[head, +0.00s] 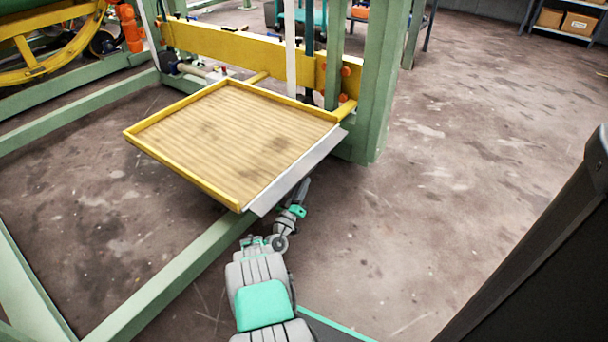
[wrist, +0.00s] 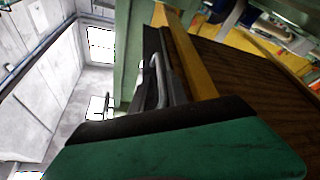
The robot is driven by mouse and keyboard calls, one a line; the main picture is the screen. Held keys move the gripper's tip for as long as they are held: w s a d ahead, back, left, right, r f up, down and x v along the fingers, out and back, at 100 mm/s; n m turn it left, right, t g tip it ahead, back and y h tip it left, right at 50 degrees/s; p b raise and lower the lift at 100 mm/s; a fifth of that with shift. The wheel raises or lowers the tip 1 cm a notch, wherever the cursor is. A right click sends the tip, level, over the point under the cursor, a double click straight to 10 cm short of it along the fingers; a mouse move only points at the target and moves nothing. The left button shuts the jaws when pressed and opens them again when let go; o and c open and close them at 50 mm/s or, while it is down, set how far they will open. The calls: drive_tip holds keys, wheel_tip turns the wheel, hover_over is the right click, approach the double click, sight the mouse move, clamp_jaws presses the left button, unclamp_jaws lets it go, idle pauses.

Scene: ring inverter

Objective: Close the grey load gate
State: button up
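The grey load gate (head: 297,172) is a long, narrow light-grey plate along the near right edge of the yellow-rimmed platform (head: 190,182). It appears to lie flat or slope outward rather than stand upright like the other rims. My gripper (head: 303,187) is beside and just below the gate's outer edge, partly in line with it; I cannot tell whether they touch. In the wrist view, a yellow rim (wrist: 190,60) and the brown platform surface (wrist: 245,75) show at close range. A large green-and-dark part fills the lower foreground there, and the fingertips are not clear.
A green post (head: 381,85) stands at the platform's far right corner. A yellow beam (head: 235,48) crosses behind the platform. A green floor beam (head: 165,285) runs below and left of my arm. The concrete floor to the right is open, with shelves of boxes far back.

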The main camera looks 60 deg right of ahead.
sight(307, 173)
drive_tip(key=b+x, duration=0.1)
drive_tip(key=x, duration=0.4)
drive_tip(key=shift+c, duration=0.3)
clamp_jaws()
